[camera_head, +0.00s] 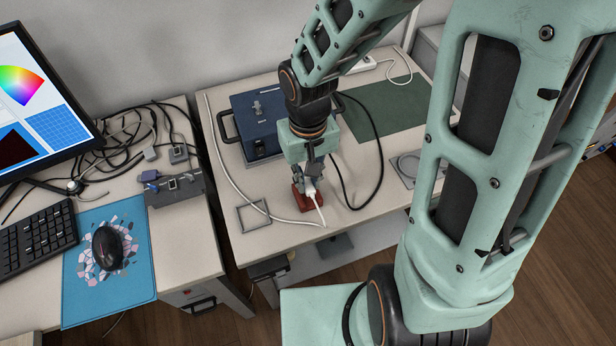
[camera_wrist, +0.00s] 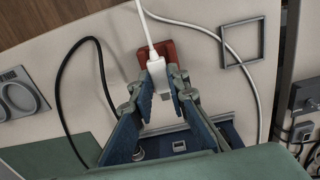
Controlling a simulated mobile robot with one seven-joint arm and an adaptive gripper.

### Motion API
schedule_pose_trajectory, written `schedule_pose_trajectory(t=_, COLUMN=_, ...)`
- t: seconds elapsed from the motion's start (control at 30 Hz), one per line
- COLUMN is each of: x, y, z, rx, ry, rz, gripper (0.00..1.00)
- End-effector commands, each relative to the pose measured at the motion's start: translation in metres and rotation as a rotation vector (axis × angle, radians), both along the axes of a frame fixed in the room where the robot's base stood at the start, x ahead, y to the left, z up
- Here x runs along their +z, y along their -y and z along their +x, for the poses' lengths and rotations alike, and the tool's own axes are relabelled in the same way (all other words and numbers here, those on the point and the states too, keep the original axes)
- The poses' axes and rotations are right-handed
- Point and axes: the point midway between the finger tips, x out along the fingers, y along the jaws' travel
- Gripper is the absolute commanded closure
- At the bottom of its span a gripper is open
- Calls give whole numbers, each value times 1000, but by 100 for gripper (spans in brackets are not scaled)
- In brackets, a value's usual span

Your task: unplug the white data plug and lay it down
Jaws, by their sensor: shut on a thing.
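The white data plug (camera_wrist: 158,75) is between the fingertips of my gripper (camera_wrist: 161,90), which is shut on it. In the head view my gripper (camera_head: 309,184) points down at the front of the table, and its fingers partly hide the plug. A white cable (camera_wrist: 146,26) runs from the plug's end. A red block (camera_wrist: 143,57) lies below and behind the plug; it also shows in the head view (camera_head: 299,202). I cannot tell whether the plug touches it. The blue box (camera_head: 240,104) stands behind my gripper, with a port (camera_wrist: 179,146) visible in the wrist view.
A grey square frame (camera_head: 241,222) lies left of the red block. A green mat (camera_head: 392,115) covers the back right. Another desk holds a monitor (camera_head: 38,100) and keyboard (camera_head: 38,222).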

Motion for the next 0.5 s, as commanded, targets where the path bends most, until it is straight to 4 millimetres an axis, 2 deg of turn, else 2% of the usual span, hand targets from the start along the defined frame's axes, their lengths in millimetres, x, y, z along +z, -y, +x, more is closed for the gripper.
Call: schedule_pose_trajectory(t=0.5, x=-23, y=0, z=0, rx=0, ry=0, rz=0, gripper=100)
